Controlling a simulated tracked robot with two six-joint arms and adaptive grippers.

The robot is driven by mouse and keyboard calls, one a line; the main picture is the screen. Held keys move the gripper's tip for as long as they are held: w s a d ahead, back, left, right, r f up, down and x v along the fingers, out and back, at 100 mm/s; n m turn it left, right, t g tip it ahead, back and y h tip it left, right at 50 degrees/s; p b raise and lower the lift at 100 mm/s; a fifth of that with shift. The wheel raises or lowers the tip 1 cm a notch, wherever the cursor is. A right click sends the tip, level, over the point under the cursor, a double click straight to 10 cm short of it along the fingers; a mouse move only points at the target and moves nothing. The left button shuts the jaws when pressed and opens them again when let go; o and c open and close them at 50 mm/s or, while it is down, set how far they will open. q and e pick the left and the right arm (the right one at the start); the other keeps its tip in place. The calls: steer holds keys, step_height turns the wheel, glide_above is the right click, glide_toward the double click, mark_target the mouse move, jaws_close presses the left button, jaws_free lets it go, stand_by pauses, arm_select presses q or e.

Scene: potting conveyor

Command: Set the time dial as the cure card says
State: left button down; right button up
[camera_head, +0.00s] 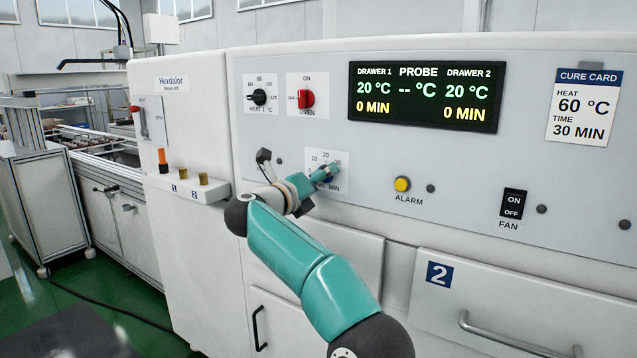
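The time dial (314,158) is on a white plate on the oven front, with marks around its top and "MIN" partly readable below. My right gripper (325,174) is at this dial, and its teal fingers cover the knob. The knob's setting is hidden, and I cannot tell whether the fingers are closed on it. The cure card (588,105) at the upper right reads heat 60 °C and time 30 MIN. The display (425,97) shows 20 °C and 0 MIN for both drawers, with dashes for the probe. My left gripper is not in view.
The black heat dial (259,97) and red oven switch (306,99) are above the time dial. The yellow alarm button (402,184) and fan switch (513,204) are to its right. Drawer 2's handle (515,337) sticks out below. A cable lies on the green floor at left.

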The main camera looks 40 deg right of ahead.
steer(key=v, duration=1.1)
steer(key=shift+s+a, duration=0.15)
steer(key=shift+a, duration=0.2)
steer(key=shift+f, duration=0.15)
